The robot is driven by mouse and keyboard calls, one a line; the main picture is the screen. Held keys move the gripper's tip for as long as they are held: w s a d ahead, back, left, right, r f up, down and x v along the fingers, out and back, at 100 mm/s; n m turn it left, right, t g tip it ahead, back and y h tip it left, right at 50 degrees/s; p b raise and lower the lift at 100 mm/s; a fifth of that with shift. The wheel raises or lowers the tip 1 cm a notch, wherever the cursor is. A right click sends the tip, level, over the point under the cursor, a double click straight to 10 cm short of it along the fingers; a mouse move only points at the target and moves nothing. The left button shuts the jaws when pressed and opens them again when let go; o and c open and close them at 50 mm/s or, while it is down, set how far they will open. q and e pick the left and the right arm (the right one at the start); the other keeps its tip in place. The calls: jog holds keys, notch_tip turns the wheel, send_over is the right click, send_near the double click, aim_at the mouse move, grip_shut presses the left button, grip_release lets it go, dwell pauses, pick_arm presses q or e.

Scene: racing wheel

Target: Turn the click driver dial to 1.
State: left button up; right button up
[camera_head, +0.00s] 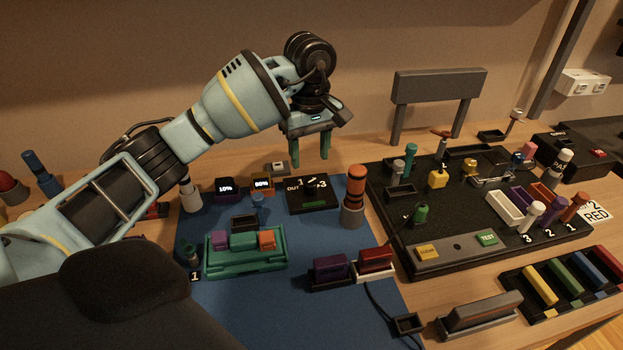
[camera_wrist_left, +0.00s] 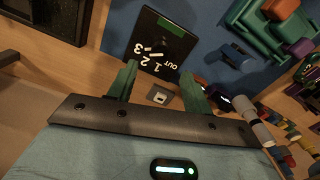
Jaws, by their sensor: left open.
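A black box marked OUT with 1, 2 and 3 (camera_head: 322,199) lies on the blue mat (camera_head: 330,300). It carries a small dark dial, partly blurred in the head view. In the left wrist view the box (camera_wrist_left: 178,43) shows its white numbers and a pale pointer-like mark; I cannot tell which number it points to. My left gripper (camera_head: 310,157) is open and empty, fingers down, above and behind the box. My right gripper is not in view.
An orange and black ribbed cylinder (camera_head: 356,183) stands upright close to the box's right. Small 10% (camera_head: 226,189) and 80% (camera_head: 262,186) blocks sit to its left. A green tray (camera_head: 245,261) lies in front. A crowded black board (camera_head: 400,235) is at right.

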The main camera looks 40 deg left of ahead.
aim_at(310, 182)
pick_arm(q)
notch_tip(310, 182, down, 8)
jog(key=shift+r, duration=0.25)
jog(key=c, duration=1)
